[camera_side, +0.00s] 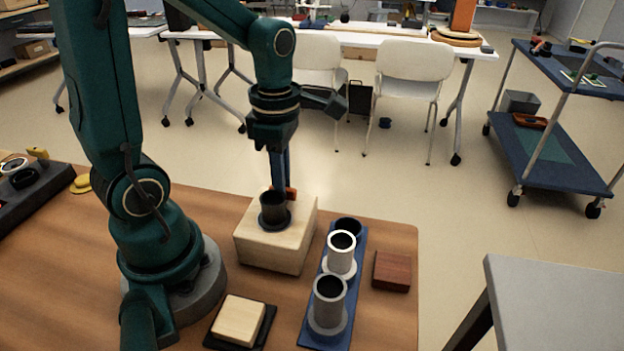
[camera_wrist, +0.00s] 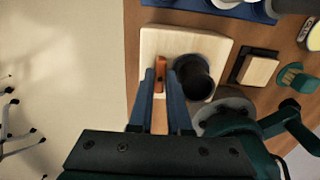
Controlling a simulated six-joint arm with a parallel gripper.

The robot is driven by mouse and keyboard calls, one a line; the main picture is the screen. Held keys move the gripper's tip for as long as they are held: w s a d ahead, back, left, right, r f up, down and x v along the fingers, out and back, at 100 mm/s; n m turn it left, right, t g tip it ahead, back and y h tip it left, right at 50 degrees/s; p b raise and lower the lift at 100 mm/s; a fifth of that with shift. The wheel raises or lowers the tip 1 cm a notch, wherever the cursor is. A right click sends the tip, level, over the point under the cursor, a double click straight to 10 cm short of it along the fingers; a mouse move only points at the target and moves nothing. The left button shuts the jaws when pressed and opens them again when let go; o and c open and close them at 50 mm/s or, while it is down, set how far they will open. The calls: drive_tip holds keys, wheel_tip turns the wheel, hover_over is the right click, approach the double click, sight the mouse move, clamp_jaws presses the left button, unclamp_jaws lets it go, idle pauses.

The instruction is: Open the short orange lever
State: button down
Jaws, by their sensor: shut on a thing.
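The short orange lever (camera_side: 291,194) is a small orange piece beside a dark cylinder (camera_side: 273,210) on a pale wooden block (camera_side: 270,246). In the wrist view the orange lever (camera_wrist: 159,76) sits between the blue fingers, just left of the dark cylinder (camera_wrist: 196,79). My gripper (camera_wrist: 161,75) is shut on the lever, and points down over the block in the side view (camera_side: 284,186). The fingers hide part of the lever, and its exact angle is hard to tell.
A blue tray (camera_side: 309,325) with several grey and dark cylinders stands right of the block. A reddish wooden block (camera_side: 392,271) lies beyond it. A pale block (camera_side: 238,320) on a black base is in front. A dark device (camera_side: 38,192) is at far left.

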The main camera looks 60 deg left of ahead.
idle(0.3)
drive_tip(key=c, duration=0.9)
unclamp_jaws()
drive_tip(key=shift+o, duration=0.2)
